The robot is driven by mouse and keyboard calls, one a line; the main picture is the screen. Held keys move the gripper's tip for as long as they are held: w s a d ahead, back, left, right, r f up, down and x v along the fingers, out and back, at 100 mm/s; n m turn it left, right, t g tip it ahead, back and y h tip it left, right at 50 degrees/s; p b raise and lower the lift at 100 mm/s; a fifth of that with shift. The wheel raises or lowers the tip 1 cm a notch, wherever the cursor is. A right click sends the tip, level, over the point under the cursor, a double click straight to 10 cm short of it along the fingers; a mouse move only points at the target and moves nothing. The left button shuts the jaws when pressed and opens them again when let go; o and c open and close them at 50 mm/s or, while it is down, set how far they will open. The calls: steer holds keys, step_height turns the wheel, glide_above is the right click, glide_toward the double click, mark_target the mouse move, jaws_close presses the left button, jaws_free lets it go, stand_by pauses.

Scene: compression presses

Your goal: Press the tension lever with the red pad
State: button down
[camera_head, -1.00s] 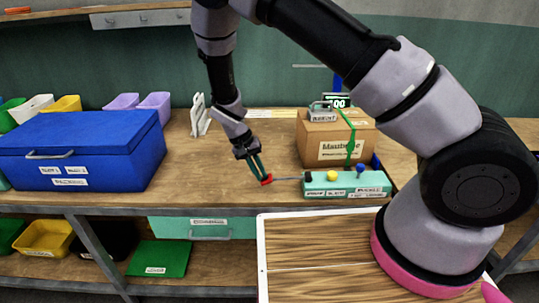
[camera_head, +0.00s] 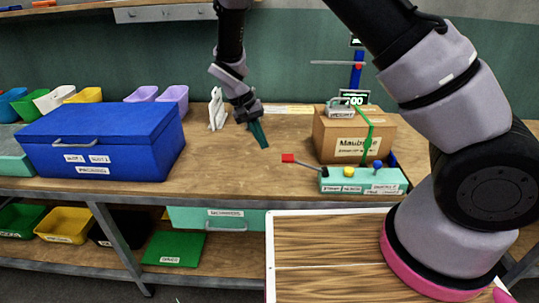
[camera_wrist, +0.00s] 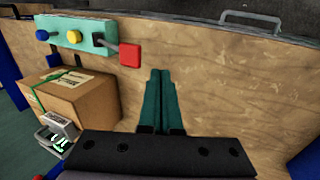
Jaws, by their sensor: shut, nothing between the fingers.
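The tension lever is a thin grey rod that slants up and left from the teal control box (camera_head: 363,181). Its red pad (camera_head: 288,158) is raised above the table at the lever's free end. In the wrist view the red pad (camera_wrist: 130,55) is left of my fingertips, with the control box (camera_wrist: 75,33) farther left. My gripper (camera_head: 263,143) has teal fingers shut together, empty, above the table and up-left of the pad, apart from it. The fingers also show in the wrist view (camera_wrist: 161,75).
A cardboard box (camera_head: 350,138) with a green strap stands behind the control box, which has yellow and blue knobs. A weight device (camera_head: 348,112) and a green-digit display (camera_head: 354,98) are there too. A blue case (camera_head: 100,140) stands left. The middle table is clear.

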steer(key=shift+v, duration=1.5)
steer(key=shift+a, duration=0.1)
stand_by(0.8)
steer(key=s+d+r+m+t+y, duration=0.1)
steer(key=d+r+y, duration=0.2)
steer(key=d+r, duration=0.65)
steer(key=s+d+r+m+t+y, duration=0.1)
steer(key=d+r+y, duration=0.2)
steer(key=d+r, duration=0.7)
steer(key=s+d+r+m+t, duration=0.1)
steer(key=s+d+r+t, duration=0.4)
steer(key=s+r, duration=0.7)
steer(key=s+d, duration=0.2)
steer(key=shift+d+m, duration=0.3)
